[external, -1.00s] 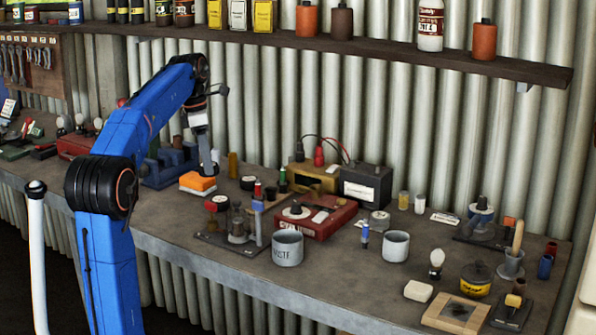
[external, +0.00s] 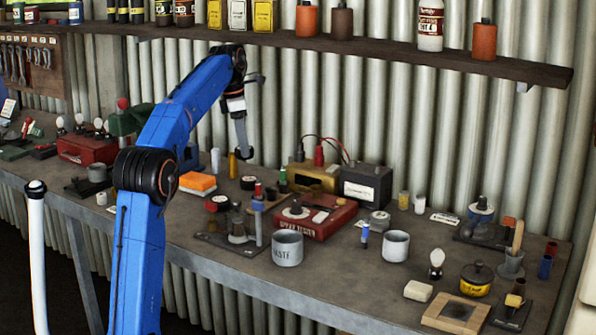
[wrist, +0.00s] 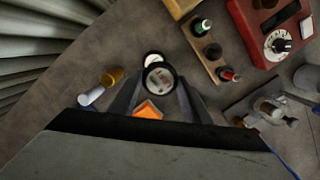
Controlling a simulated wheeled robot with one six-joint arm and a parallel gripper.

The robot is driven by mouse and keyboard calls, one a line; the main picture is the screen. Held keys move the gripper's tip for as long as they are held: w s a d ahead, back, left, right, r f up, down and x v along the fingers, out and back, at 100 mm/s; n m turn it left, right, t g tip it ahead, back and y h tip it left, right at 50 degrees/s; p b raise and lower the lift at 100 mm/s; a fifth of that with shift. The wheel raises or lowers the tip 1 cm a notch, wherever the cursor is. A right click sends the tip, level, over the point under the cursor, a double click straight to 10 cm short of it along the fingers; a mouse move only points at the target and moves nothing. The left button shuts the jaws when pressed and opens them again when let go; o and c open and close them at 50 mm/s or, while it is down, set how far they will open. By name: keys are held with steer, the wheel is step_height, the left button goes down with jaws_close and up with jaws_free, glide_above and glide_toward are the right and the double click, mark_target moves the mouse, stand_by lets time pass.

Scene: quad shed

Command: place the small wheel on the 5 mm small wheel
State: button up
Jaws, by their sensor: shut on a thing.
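My gripper (wrist: 158,92) is shut on a small wheel (wrist: 158,77), which has a dark tyre and a pale, marked face. In the external view my gripper (external: 243,152) is above the back of the bench, and the held wheel is hard to make out there. Another small wheel (wrist: 152,57), pale on top, shows just past the held one in the wrist view and is partly hidden by it. In the external view a small dark wheel (external: 248,183) with a pale top lies on the bench below my gripper. I cannot read a size on it.
An orange and white sponge (external: 198,183) lies left of the lower wheel. A wooden rack (wrist: 208,52) with bottles and a red box (external: 315,215) are to the right.

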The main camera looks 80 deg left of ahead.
steer(key=shift+w+a, duration=0.5)
steer(key=shift+w, duration=0.05)
steer(key=shift+f, duration=1.95)
steer(key=shift+w+a+f, duration=0.1)
steer(key=shift+f, duration=1.45)
steer(key=o, duration=1)
steer(key=shift+f, duration=0.15)
steer(key=shift+o, duration=0.2)
steer(key=r, duration=0.5)
steer(key=s+r, duration=0.1)
steer(key=r, duration=0.1)
steer(key=shift+s+r, duration=0.1)
steer(key=shift+r, duration=0.25)
